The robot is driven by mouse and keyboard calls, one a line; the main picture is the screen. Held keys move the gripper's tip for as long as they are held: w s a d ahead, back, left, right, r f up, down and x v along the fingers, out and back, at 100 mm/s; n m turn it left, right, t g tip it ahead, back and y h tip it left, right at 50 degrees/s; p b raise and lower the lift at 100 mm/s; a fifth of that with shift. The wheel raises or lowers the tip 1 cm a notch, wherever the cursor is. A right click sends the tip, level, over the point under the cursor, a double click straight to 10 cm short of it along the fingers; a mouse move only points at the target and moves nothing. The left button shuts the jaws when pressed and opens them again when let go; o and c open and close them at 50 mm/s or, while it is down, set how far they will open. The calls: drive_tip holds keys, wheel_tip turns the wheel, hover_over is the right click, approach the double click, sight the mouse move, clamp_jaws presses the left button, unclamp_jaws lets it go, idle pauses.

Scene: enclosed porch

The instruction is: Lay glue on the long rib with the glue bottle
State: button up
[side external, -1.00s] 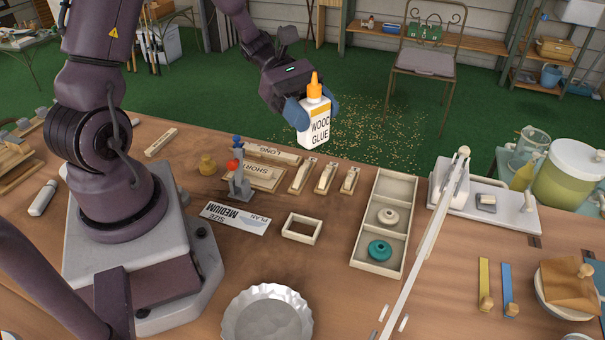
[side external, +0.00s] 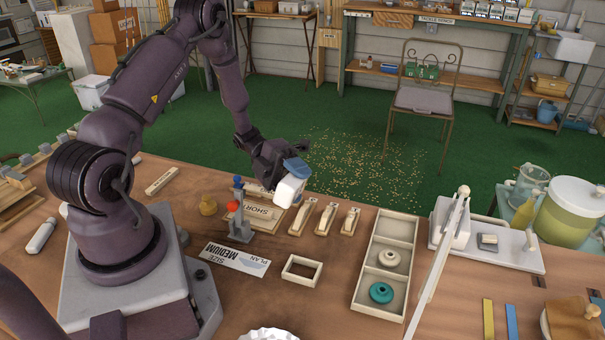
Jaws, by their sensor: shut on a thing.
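My gripper (side external: 287,175) is shut on the white glue bottle (side external: 290,192) over the back part of the workbench. The bottle is tilted, with its plain white body toward the camera; its orange nozzle and label are hidden. The block marked SHORT (side external: 262,213) lies just below and left of the bottle in the picture. The long rib cannot be made out; my gripper and the bottle cover the area behind the SHORT block. I cannot tell whether the nozzle touches anything.
A small stand with a red ball (side external: 232,206) is close to the left of the gripper. Several wooden clamps (side external: 326,217) lie to the right, then a divided tray (side external: 362,290) with two spools. A plan sheet (side external: 235,258) and a small wooden frame (side external: 301,270) lie in front.

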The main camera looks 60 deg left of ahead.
drive_tip(key=n, duration=0.2)
drive_tip(key=h, duration=0.1)
drive_tip(key=shift+w+a+r+n+t, duration=0.15)
drive_tip(key=shift+a+r+n+t, duration=0.15)
drive_tip(key=shift+a+n+t, duration=0.1)
drive_tip(key=shift+d+n+h, duration=0.1)
drive_tip(key=shift+n+h, duration=0.3)
drive_tip(key=shift+n, duration=0.2)
drive_tip(key=shift+f, duration=2.15)
drive_tip(key=shift+f, duration=0.45)
drive_tip(key=shift+f, duration=0.9)
idle(0.4)
drive_tip(key=shift+r, duration=3.85)
